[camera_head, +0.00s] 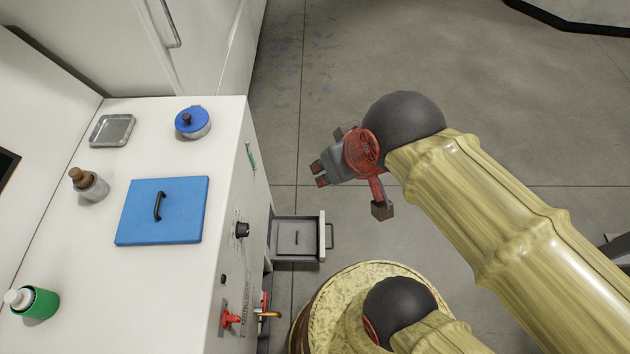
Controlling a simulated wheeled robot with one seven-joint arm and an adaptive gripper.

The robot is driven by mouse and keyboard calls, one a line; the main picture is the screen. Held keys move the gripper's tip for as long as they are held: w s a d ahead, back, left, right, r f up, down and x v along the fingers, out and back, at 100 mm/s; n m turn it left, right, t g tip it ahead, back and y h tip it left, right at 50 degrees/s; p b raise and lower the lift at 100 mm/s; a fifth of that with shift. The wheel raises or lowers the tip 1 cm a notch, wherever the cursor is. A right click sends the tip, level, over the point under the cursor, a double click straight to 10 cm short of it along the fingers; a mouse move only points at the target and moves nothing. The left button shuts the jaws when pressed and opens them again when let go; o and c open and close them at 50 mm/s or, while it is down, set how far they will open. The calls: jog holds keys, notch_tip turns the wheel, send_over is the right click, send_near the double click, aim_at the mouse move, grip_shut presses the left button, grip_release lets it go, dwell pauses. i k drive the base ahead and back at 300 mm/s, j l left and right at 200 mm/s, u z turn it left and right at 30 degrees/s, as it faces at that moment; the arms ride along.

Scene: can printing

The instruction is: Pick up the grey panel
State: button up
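A flat grey panel (296,238) with a small dark handle lies inside an open drawer at the lower middle of the head view. The drawer (322,238) juts out from the right side of the white machine. My gripper (319,173), grey with red parts, hangs above and to the right of the drawer in the picture, apart from the panel.
The white machine top (150,285) bears a blue panel (180,225) with a black handle, a grey tray (111,131), a blue-lidded pot (192,122), a brown-topped bottle (92,186) and a green bottle (38,303). Open floor (480,60) lies beyond.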

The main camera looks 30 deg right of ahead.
aim_at(293, 239)
jog(key=k+l+u, duration=0.15)
jog(key=l, duration=0.25)
jog(key=l+u, duration=0.15)
jog(key=l, duration=0.25)
jog(key=k+l+u, duration=0.2)
jog(key=l, duration=0.15)
jog(key=k+l+u, duration=0.15)
jog(key=l, duration=0.25)
